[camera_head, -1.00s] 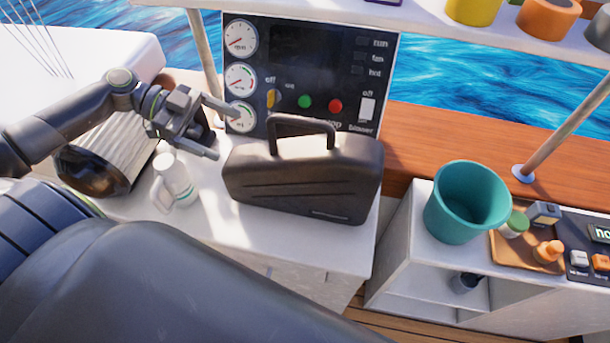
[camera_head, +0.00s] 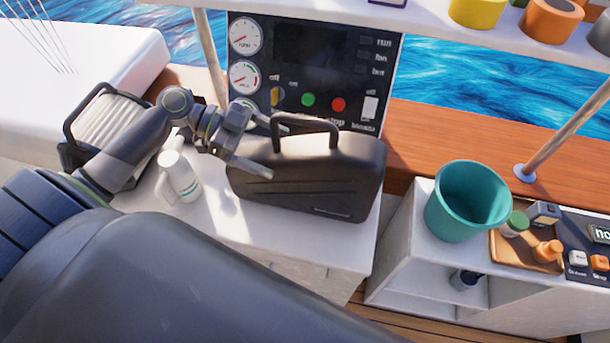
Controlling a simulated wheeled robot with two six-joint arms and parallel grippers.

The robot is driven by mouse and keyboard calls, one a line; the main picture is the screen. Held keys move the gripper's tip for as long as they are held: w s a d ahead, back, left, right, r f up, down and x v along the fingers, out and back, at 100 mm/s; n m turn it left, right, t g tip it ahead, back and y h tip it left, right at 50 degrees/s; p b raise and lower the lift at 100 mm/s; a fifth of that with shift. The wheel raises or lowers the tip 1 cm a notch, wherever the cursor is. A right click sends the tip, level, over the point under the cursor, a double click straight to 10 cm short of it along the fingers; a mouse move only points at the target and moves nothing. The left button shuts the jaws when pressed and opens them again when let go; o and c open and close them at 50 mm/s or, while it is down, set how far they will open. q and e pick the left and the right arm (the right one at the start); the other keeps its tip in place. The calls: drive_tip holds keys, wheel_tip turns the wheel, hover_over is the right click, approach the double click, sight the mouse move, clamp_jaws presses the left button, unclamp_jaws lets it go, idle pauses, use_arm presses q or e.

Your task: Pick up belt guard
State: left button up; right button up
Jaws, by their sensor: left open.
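The belt guard (camera_head: 310,185) looks to be the black, case-like cover with an arched handle (camera_head: 305,123) on top. It stands upright on the white counter (camera_head: 255,235), in front of the gauge panel. My left gripper (camera_head: 265,146) comes in from the left with its fingers apart, pointing right. It is at the upper left end of the guard, left of the handle, and nothing is between its fingers. The lower finger overlaps the guard's upper left corner in the picture; I cannot tell whether it touches. My right gripper is not in view.
The gauge panel (camera_head: 315,50) rises behind. A teal bucket (camera_head: 465,205) and a small tray (camera_head: 500,250) are on the right cabinet. The front counter strip is clear.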

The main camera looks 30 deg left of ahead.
sight(281, 150)
use_arm(q)
drive_tip(key=d, duration=0.1)
drive_tip(key=w+d+p, duration=0.1)
drive_tip(key=shift+d+f, duration=0.2)
drive_tip(key=shift+d, duration=0.2)
drive_tip(key=shift+p+x, duration=0.35)
drive_tip(key=shift+x, duration=0.4)
drive_tip(key=shift+a+f, duration=0.1)
drive_tip(key=c, duration=1.9)
clamp_jaws()
